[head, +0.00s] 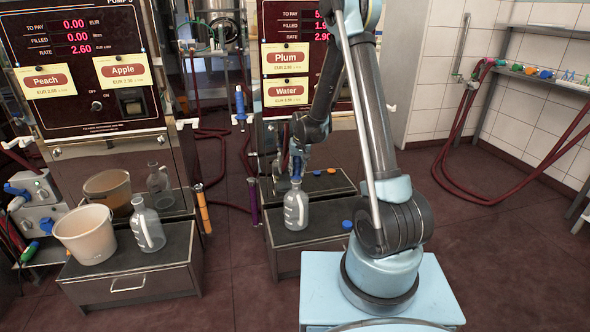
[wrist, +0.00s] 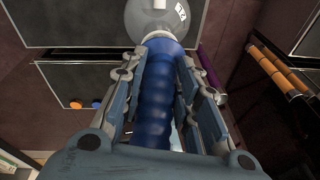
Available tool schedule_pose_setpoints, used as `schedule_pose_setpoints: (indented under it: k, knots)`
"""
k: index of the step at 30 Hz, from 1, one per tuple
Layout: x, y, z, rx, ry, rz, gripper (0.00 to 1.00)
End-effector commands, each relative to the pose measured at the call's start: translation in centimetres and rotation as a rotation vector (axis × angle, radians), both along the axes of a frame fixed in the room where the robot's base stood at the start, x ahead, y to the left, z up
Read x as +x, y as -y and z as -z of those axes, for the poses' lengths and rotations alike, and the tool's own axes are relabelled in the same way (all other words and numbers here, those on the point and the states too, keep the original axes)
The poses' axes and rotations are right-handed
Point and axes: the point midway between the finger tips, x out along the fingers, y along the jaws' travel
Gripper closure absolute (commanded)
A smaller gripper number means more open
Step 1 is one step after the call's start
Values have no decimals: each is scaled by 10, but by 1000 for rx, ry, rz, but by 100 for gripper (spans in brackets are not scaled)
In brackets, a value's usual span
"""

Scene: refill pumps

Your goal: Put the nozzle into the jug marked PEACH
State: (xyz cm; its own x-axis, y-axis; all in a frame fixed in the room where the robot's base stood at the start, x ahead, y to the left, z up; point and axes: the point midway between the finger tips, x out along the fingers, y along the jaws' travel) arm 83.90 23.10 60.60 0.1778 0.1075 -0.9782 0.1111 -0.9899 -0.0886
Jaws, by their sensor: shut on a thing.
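My gripper (head: 298,158) is shut on a blue ridged nozzle (wrist: 160,90), which runs between its fingers in the wrist view. A clear grey jug (head: 296,210) stands upright on the dark step of the right-hand pump, directly below my gripper. Its rounded body also shows beyond the nozzle's far end in the wrist view (wrist: 145,18). The nozzle's tip is at the jug's neck; I cannot tell whether it is inside. A second similar jug (head: 148,230) stands on the left-hand pump's step.
A beige bucket (head: 84,236) stands left of the second jug. Blue and orange caps (head: 347,225) lie on the right step. Red hoses (head: 448,150) loop at right.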

Motion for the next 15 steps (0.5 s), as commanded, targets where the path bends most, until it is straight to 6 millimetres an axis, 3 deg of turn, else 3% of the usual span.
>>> schedule_pose_setpoints:
  k: [1,2,5,15]
  knots:
    - [0,0,2,0,0,0,100]
    - [0,0,2,0,0,0,69]
    - [0,0,2,0,0,0,48]
    - [0,0,1,0,0,0,48]
